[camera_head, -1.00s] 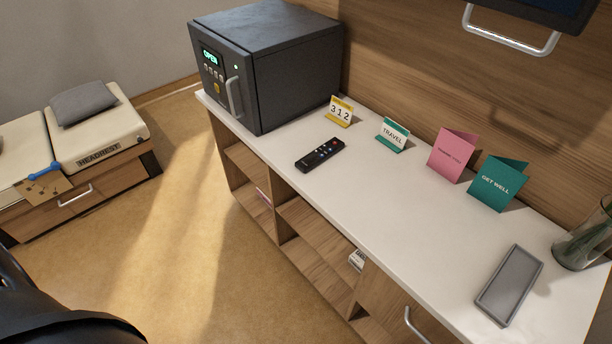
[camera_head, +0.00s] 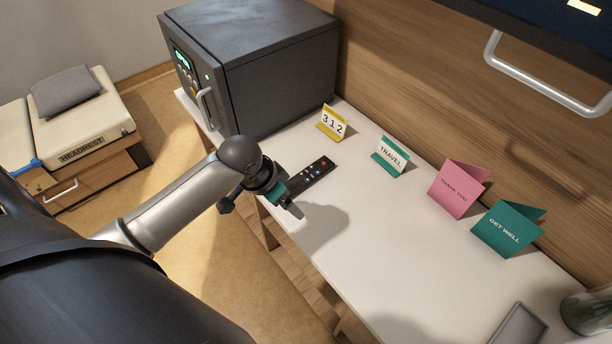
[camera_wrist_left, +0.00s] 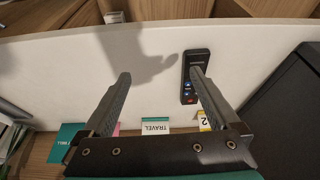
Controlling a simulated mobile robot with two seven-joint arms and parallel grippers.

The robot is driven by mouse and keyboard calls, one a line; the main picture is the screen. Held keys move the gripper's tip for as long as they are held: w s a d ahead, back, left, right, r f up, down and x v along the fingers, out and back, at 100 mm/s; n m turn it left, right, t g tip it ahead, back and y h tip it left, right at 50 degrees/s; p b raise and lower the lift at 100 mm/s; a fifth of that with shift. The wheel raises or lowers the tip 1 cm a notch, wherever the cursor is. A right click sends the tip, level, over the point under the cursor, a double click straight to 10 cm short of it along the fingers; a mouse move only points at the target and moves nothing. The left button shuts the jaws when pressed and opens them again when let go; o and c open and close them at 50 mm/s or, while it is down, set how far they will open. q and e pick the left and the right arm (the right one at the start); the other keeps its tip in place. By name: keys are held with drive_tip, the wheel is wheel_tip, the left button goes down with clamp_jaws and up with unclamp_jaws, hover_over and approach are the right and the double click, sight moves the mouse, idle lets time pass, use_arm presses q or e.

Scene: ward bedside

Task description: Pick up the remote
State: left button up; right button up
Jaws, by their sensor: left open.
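The black remote (camera_head: 320,169) lies flat on the white counter, in front of the number sign. My left gripper (camera_head: 260,210) is open and empty, above the counter's front edge, and hides the near end of the remote in the head view. In the left wrist view the remote (camera_wrist_left: 196,56) shows beyond the right-hand finger, which covers part of it. The space between the fingertips (camera_wrist_left: 160,75) shows only bare counter. The remote is not between the fingers. My right gripper is not in view.
A dark grey safe (camera_head: 270,65) stands left of the remote. A yellow 312 sign (camera_head: 332,123), a green TRAVEL sign (camera_head: 391,157), a pink card (camera_head: 459,188) and a green card (camera_head: 508,229) line the back. A grey tray (camera_head: 516,328) is at lower right.

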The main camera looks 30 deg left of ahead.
use_arm(q)
drive_tip(key=w+a+r, duration=0.6)
drive_tip(key=b, duration=0.3)
hover_over(298, 182)
drive_tip(key=s+a, duration=0.2)
drive_tip(key=shift+t, duration=0.3)
drive_tip(key=f, duration=0.8)
drive_tip(key=shift+d+f, duration=0.25)
drive_tip(key=shift+f, duration=0.05)
drive_tip(key=f, duration=0.1)
drive_tip(key=f+b, duration=0.1)
drive_tip(key=d+f, duration=0.1)
drive_tip(key=f, duration=0.1)
drive_tip(key=shift+w+d, duration=0.1)
drive_tip(key=shift+w, duration=0.3)
drive_tip(key=shift+w+f+b, duration=0.25)
drive_tip(key=shift+f+b, duration=0.15)
drive_tip(key=shift+f, duration=0.15)
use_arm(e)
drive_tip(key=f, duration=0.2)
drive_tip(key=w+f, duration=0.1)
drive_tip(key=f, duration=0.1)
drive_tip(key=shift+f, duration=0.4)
use_arm(q)
drive_tip(key=shift+c, duration=0.2)
clamp_jaws()
